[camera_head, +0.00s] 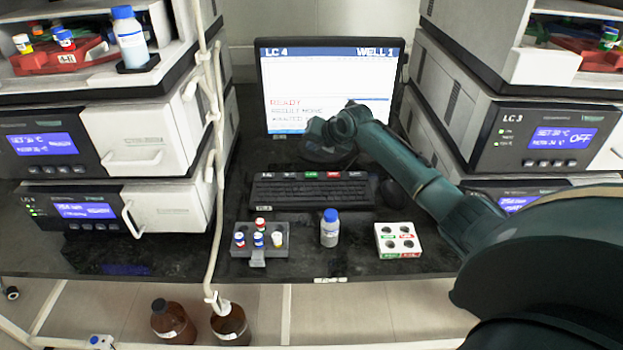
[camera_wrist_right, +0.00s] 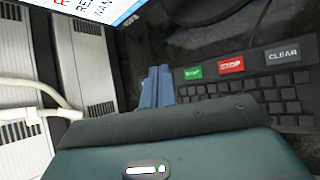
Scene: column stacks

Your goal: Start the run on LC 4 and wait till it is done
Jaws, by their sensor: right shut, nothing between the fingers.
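The monitor (camera_head: 330,85) at the back is headed LC 4 and WELL 1, with READY in red and partly covered lines below. The black keyboard (camera_head: 310,195) lies in front of it. Its top row has a green key (camera_wrist_right: 193,72), a red STOP key (camera_wrist_right: 230,65) and a grey CLEAR key (camera_wrist_right: 283,53). My right gripper (camera_head: 326,140) is in front of the screen, above the keyboard's back side. In the right wrist view its fingers (camera_wrist_right: 157,78) are shut and empty, pointing just left of the green key. Contact cannot be told. My left gripper is not in view.
Instrument stacks stand left and right, including LC 3 (camera_head: 545,138). A grey vial rack (camera_head: 278,250), a blue-capped bottle (camera_head: 329,230) and a white holder (camera_head: 398,240) stand before the keyboard. A mouse (camera_head: 388,192) lies right of it. Brown bottles (camera_head: 172,322) stand below the bench.

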